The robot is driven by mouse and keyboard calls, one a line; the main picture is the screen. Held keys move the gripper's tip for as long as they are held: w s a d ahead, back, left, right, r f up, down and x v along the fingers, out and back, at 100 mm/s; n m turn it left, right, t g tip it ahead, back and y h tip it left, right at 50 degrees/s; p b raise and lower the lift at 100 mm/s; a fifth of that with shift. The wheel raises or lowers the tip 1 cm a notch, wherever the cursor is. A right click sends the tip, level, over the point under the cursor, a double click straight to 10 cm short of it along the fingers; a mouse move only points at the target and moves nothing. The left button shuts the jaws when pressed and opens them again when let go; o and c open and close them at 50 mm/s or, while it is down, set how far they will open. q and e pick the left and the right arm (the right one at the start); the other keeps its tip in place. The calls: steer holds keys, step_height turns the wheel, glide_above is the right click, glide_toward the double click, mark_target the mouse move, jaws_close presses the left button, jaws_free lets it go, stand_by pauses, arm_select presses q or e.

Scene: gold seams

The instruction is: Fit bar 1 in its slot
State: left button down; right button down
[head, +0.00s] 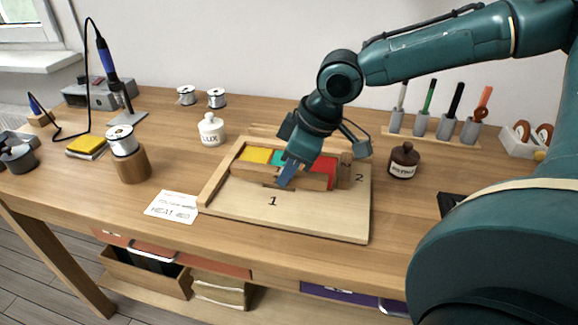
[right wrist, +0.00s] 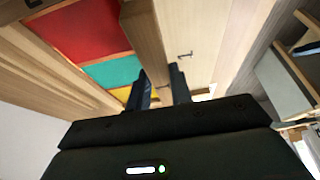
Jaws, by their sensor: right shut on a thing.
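In the head view a light wooden board (head: 320,222) marked 1 and 2 carries a wooden frame (head: 216,180) around yellow, teal and red panels (head: 256,155). A wooden bar, bar 1 (head: 248,172), runs along the front edge of the panels, beside the printed 1. My right gripper (head: 286,180) points down over the middle of this bar and is shut on it. In the right wrist view bar 1 (right wrist: 145,38) runs between the two dark fingers (right wrist: 162,90), beside the panels. Whether it sits fully down in its slot cannot be told. My left gripper is not in view.
A white flux jar (head: 212,130) stands behind the board's left side, and a brown bottle (head: 403,162) stands to its right. Bare tabletop shows in front of the board.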

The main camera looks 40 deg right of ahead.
steer(key=shift+f, duration=0.6)
stand_by(0.7)
steer(key=shift+f, duration=0.35)
stand_by(0.7)
steer(key=shift+s+p, duration=0.1)
steer(key=shift+p, duration=0.3)
steer(key=c, duration=1.2)
jaws_free()
steer(key=shift+f, duration=0.1)
steer(key=o, duration=0.5)
steer(key=shift+c, duration=0.2)
